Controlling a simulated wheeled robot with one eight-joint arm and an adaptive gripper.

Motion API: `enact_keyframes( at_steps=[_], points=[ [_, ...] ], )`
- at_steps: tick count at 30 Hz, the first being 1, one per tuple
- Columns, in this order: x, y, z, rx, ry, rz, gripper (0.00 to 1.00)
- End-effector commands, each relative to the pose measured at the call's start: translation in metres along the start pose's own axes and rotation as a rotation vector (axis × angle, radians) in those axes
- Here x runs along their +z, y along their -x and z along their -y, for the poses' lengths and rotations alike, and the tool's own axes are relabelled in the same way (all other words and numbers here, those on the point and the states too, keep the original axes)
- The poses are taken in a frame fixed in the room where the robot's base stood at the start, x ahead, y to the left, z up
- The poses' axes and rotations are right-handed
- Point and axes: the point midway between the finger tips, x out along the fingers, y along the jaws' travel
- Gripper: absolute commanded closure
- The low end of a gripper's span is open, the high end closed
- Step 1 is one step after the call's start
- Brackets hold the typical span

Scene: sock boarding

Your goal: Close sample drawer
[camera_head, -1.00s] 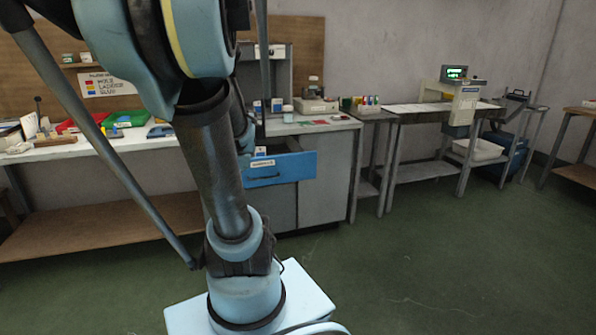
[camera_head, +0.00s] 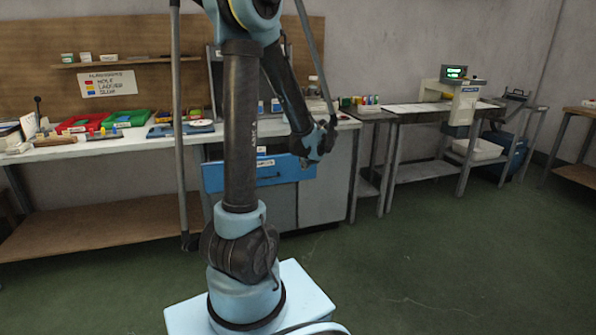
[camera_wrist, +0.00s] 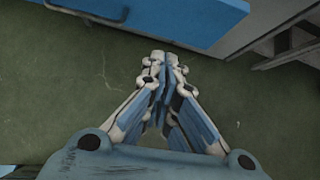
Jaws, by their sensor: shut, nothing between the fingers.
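The blue sample drawer (camera_head: 282,174) is in the grey cabinet under the bench, in the middle of the head view. Its front stands out from the cabinet, so it is open; how far is hard to tell. It has a pale label and a handle. My arm column hides part of its front. In the wrist view the drawer (camera_wrist: 185,18) fills the top left, with its handle at the left. My gripper (camera_wrist: 164,60) is shut and empty, over the floor below the drawer's edge in that picture, with no contact visible. In the head view my wrist hangs before the drawer's right end.
The grey cabinet (camera_head: 325,192) stands behind the drawer. A long bench (camera_head: 95,143) with red and green trays runs left. A table (camera_head: 405,116) with a machine stands to the right. The green floor (camera_head: 400,260) in front is clear.

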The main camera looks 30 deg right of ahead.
Motion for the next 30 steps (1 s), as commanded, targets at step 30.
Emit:
enact_keyframes(
  at_steps=[30],
  points=[
    [-0.002,-0.092,0.012,-0.011,-0.053,0.010,1.00]
  ],
)
